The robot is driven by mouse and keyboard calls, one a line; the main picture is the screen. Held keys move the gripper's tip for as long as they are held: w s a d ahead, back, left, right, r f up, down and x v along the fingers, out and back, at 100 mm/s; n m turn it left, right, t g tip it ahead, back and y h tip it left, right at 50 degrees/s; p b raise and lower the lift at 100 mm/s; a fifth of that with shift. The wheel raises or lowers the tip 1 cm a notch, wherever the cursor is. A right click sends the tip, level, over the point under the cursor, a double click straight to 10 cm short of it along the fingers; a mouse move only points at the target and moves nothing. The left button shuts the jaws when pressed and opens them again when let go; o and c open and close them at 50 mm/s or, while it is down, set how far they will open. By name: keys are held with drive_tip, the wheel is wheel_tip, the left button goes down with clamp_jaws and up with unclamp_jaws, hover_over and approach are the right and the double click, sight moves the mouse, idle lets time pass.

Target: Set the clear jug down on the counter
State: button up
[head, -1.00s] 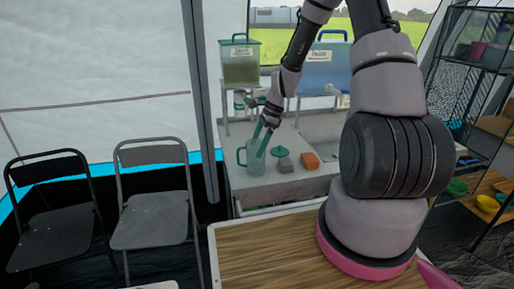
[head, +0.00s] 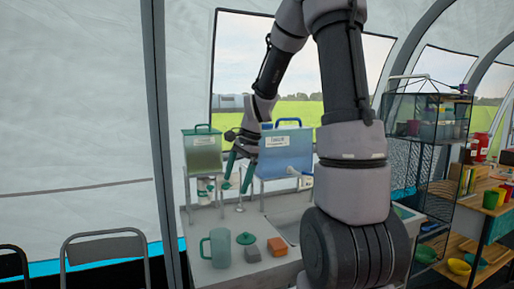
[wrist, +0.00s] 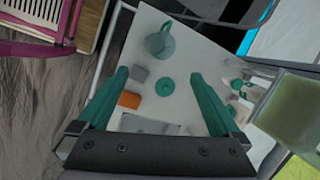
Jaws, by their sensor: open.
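The clear jug (head: 218,248), a tinted see-through pitcher with a handle on its left, stands upright on the grey counter (head: 193,273) near the front left corner. It also shows in the wrist view (wrist: 160,44). My gripper (head: 238,178) is raised above and behind the jug, apart from it. Its two green fingers (wrist: 163,95) are spread wide with nothing between them. A round green lid (head: 246,238) lies on the counter just right of the jug.
A grey block (head: 252,254) and an orange block (head: 277,246) lie right of the jug. Green (head: 202,152) and blue (head: 285,152) dispensers stand on raised stands behind. A sink (head: 290,232) is at the right. Folding chairs (head: 105,250) stand left.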

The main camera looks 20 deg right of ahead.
drive_tip(key=s+r+n+t+h, duration=0.1)
drive_tip(key=s+r+n+t, duration=0.4)
drive_tip(key=s+r+n, duration=0.5)
drive_tip(key=s+r, duration=0.6)
drive_tip(key=s, duration=0.2)
drive_tip(key=shift+s+d+r+t, duration=0.15)
drive_tip(key=shift+s+d+t, duration=0.1)
drive_tip(key=shift+s+t, duration=0.1)
